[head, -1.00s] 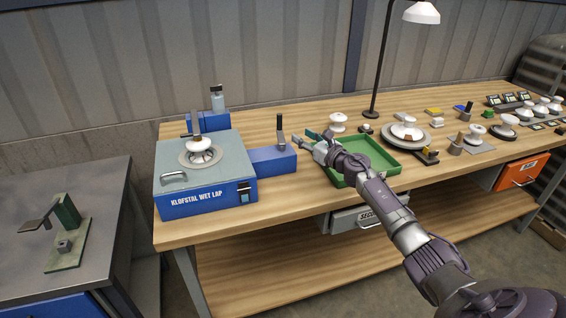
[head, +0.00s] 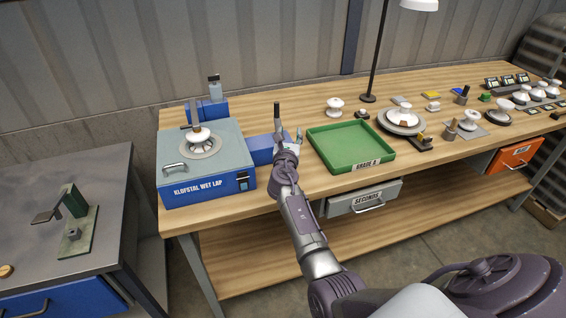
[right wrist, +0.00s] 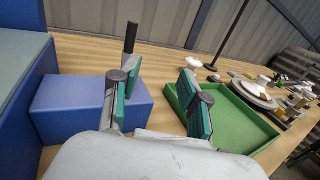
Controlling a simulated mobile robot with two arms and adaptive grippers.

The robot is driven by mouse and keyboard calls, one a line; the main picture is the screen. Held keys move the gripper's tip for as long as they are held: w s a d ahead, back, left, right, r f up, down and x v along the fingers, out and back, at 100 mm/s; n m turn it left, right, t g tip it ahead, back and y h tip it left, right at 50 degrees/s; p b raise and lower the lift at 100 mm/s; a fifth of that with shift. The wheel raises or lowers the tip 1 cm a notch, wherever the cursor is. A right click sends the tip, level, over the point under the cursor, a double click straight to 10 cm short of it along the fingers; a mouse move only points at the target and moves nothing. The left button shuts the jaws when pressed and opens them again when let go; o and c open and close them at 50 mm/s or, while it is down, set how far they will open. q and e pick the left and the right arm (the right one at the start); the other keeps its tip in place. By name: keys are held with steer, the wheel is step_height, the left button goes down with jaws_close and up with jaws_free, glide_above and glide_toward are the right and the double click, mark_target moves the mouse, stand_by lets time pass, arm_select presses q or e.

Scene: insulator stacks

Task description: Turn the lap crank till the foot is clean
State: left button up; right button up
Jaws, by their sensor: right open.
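The blue wet lap machine (head: 208,187) stands at the left end of the wooden bench, lettered KLOFSTAL WET LAP. A white insulator (head: 199,136) sits on the round plate on its grey-green top; whether its foot is clean cannot be told. The lap crank's dark upright handle (head: 277,116) rises from the blue box at the machine's right side; it also shows in the right wrist view (right wrist: 130,38). My right gripper (head: 287,138) is open and empty beside the blue box, with the handle beyond its left finger in the wrist view. My left gripper is out of view.
A green tray (head: 367,168) lies just right of my right gripper. A lamp (head: 376,50), white insulators (head: 334,106) and small items stand farther right. A grey side table (head: 30,240) with a green press (head: 74,205) is at the left.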

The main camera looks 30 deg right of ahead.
steer(key=p+v, duration=0.4)
steer(key=v, duration=0.7)
steer(key=shift+a+m+h+p, duration=0.3)
steer(key=shift+a, duration=0.15)
steer(key=shift+w, duration=0.2)
